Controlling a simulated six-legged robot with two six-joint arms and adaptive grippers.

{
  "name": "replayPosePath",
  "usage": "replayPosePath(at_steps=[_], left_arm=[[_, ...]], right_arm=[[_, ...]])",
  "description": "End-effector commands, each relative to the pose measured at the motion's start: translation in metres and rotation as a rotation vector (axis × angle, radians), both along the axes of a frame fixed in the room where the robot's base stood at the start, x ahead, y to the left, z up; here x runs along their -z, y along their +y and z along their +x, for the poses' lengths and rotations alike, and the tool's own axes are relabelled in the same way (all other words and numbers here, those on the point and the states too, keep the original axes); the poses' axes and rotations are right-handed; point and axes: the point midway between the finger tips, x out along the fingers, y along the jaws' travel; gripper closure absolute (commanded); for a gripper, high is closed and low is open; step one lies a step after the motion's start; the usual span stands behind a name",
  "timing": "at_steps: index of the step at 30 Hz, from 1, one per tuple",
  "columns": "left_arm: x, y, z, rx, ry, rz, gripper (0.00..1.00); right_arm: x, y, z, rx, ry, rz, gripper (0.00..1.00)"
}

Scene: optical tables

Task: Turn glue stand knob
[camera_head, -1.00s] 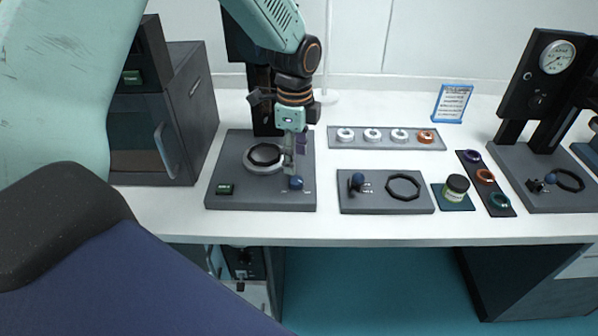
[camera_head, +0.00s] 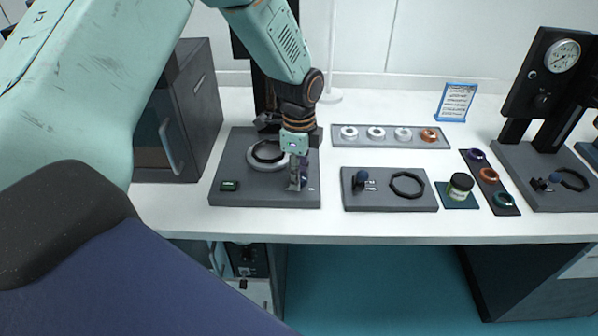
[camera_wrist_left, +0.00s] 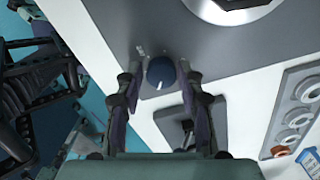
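The glue stand (camera_head: 235,165) is a dark grey base with a pale ring, a small green display and a dark column behind. Its round blue knob (camera_wrist_left: 160,72) lies at the front right of the base. My left gripper (camera_head: 298,182) points down over that corner and hides the knob in the head view. In the left wrist view my left gripper (camera_wrist_left: 160,68) is open, with one finger on each side of the knob. A gap shows between the knob and each finger. My right gripper is in neither view.
A dark box-like machine (camera_head: 192,115) stands left of the stand. To the right are a grey plate (camera_head: 388,203) with a knob and black ring, a jar (camera_head: 459,187), a tray of rings (camera_head: 388,144) and a gauge press (camera_head: 562,57). The table's front strip is clear.

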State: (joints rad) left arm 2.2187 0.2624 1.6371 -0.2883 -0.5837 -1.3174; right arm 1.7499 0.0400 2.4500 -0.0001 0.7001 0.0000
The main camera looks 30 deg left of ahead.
Motion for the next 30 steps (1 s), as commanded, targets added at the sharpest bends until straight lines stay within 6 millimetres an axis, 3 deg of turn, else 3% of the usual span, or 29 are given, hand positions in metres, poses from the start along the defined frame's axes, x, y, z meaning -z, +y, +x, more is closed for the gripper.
replayPosePath(at_steps=[12,23,30], left_arm=[[0.001,0.0,-0.001,0.0,0.002,0.0,1.0],[0.0,0.0,-0.002,-0.064,0.006,0.0,1.0],[-0.001,0.0,-0.003,-0.234,0.008,0.0,1.0]], right_arm=[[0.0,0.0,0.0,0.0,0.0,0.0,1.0],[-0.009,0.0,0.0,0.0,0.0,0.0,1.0],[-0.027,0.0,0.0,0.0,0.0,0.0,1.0]])
